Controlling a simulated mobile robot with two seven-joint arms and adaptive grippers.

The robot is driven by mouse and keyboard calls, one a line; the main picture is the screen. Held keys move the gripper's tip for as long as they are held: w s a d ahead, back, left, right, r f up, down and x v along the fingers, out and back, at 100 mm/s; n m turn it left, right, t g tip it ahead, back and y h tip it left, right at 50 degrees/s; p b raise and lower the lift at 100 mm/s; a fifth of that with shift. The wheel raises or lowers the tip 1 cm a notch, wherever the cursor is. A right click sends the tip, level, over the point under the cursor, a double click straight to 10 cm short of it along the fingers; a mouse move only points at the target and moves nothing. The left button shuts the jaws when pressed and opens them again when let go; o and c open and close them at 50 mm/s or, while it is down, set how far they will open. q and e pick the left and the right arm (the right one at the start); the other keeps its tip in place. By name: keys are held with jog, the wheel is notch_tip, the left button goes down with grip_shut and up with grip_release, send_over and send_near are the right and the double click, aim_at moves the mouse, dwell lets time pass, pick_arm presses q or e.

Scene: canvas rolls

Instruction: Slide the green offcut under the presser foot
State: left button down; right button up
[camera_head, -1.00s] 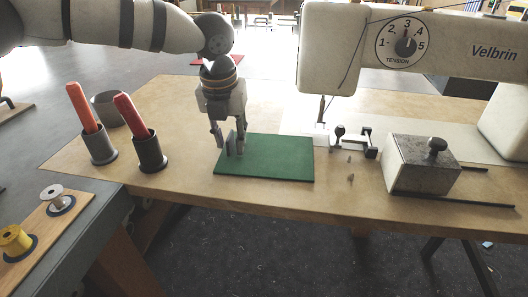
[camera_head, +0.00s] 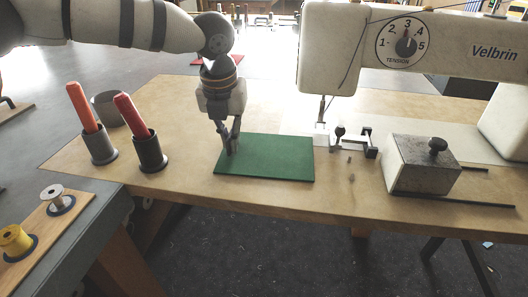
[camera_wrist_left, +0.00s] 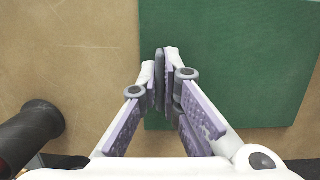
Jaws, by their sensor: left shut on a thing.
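The green offcut (camera_head: 270,160) lies flat on the tan table, left of the sewing machine's needle area. In the left wrist view the two fingers (camera_wrist_left: 164,62) are close together over the left edge of the offcut (camera_wrist_left: 240,60). The presser foot (camera_head: 320,127) is small, under the machine head, just beyond the offcut's far right corner and apart from it. My right gripper is not in view.
The sewing machine (camera_head: 440,40) stands at the right. A metal block with a knob (camera_head: 422,168) and a small dark bracket (camera_head: 365,143) sit right of the offcut. Dark cups with red handles (camera_head: 150,152) stand at the left. The table's front edge is close.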

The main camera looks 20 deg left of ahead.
pick_arm(q)
jog(key=shift+r, duration=0.1)
dwell(0.3)
jog(key=shift+m, duration=0.3)
jog(key=shift+w+d+f, duration=0.1)
jog(key=shift+w+f, duration=0.15)
jog(key=shift+w, duration=0.35)
jog(key=shift+w+b, duration=0.45)
jog(key=shift+w, duration=0.15)
jog(key=shift+d+r, duration=0.1)
jog(key=shift+r, duration=0.05)
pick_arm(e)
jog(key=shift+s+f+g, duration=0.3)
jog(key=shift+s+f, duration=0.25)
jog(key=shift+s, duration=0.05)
pick_arm(q)
jog(key=shift+w, duration=0.15)
